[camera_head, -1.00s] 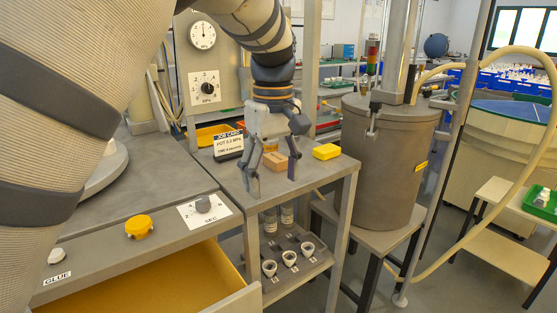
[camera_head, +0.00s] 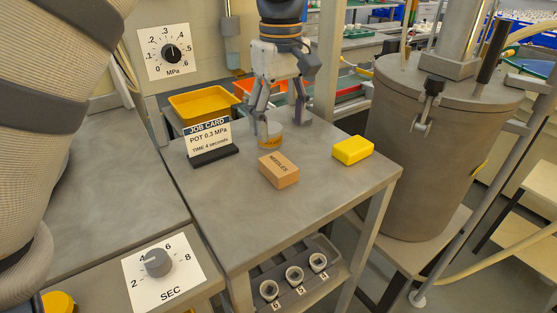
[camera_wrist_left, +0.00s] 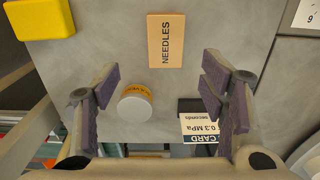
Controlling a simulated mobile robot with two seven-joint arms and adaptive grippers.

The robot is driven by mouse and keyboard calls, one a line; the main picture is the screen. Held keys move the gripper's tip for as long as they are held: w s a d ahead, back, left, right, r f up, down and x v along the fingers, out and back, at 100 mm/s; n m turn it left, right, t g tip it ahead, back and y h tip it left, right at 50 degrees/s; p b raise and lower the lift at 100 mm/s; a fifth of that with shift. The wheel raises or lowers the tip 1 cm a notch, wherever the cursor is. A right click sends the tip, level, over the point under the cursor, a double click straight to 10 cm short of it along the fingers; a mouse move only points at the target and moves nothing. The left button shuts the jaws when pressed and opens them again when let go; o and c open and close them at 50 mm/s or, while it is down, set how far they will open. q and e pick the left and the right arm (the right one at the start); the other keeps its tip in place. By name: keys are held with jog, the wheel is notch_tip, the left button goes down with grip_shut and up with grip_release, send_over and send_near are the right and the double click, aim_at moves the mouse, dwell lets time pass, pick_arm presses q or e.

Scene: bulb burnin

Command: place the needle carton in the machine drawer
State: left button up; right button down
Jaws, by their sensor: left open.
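The needle carton, a small tan box marked NEEDLES (camera_head: 278,170), lies on the grey side table (camera_head: 225,205). The carton also shows in the left wrist view (camera_wrist_left: 165,42), beyond the fingertips and clear of them. My left gripper (camera_head: 281,127) is open and empty, above the back of the table behind the carton. Its spread fingers show in the left wrist view (camera_wrist_left: 150,88). The machine drawer is outside the current views. My right gripper is not in view.
A round tub with an orange label (camera_head: 270,136) stands by the left gripper's fingers. The job card (camera_head: 209,140) stands left of the carton, a yellow block (camera_head: 352,150) right of it. A large grey pot (camera_head: 425,150) rises beyond the table's right edge.

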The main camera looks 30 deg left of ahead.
aim_at(278, 164)
pick_arm(q)
jog(key=f, duration=0.6)
jog(key=s+f, duration=0.1)
jog(key=f, duration=0.2)
jog(key=shift+d, duration=0.1)
jog(key=c, duration=1.2)
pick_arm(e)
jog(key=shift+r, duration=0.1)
